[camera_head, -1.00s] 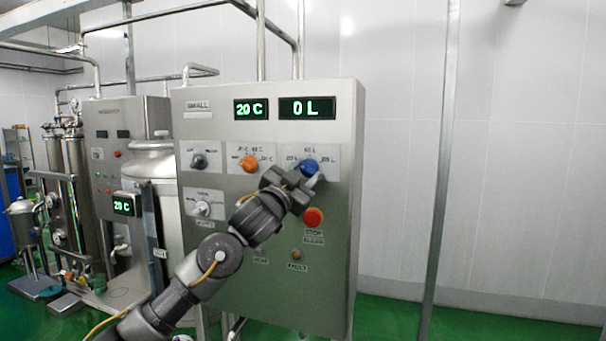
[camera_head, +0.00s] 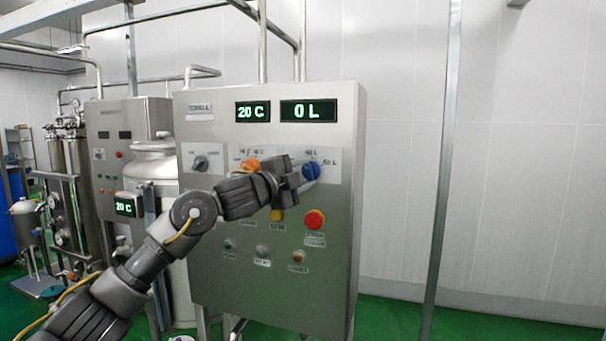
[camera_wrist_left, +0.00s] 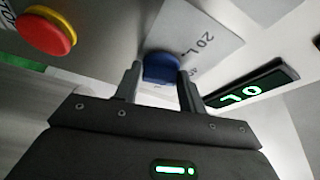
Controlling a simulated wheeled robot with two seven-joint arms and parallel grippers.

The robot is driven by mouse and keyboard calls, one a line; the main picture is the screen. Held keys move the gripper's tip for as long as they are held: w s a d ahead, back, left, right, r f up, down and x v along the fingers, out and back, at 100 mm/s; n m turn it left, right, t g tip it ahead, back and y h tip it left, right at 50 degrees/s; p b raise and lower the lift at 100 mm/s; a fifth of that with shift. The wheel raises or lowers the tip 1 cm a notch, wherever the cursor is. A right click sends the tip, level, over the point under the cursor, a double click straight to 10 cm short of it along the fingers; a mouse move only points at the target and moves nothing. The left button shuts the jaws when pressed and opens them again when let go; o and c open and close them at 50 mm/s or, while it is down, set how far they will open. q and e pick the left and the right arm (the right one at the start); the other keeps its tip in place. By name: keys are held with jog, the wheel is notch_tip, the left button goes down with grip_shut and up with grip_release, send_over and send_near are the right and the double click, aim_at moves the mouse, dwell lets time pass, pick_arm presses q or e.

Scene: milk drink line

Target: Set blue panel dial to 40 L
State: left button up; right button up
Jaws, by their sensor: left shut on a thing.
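The blue dial (camera_head: 312,172) sits on the upper right of the steel panel, on a white label plate. A 20 L mark shows on that plate in the wrist view; the other marks are too small to read surely. My left gripper (camera_head: 301,175) reaches the dial from the left. In the left wrist view its two fingers (camera_wrist_left: 160,75) stand on either side of the blue dial (camera_wrist_left: 161,68), shut on it. Its pointer direction cannot be told. The volume display (camera_head: 308,111) above reads 0 L. My right gripper is not in view.
A red stop button (camera_head: 314,219) is just below the dial. An orange dial (camera_head: 251,165) lies to the left, partly behind my arm. The temperature display (camera_head: 252,111) reads 20 C. A metal post (camera_head: 441,170) stands right of the panel, with free room between.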

pick_arm(q)
jog(key=shift+a+r+m+g+y, duration=0.1)
jog(key=shift+r+m+g+y, duration=0.25)
jog(key=shift+m, duration=0.85)
jog(key=o, duration=0.9)
jog(key=shift+w+f, duration=0.15)
jog(key=shift+f, duration=0.05)
jog(key=b+v, duration=0.5)
jog(key=v, duration=0.5)
jog(key=shift+s+a, duration=0.15)
jog(key=shift+s, duration=0.15)
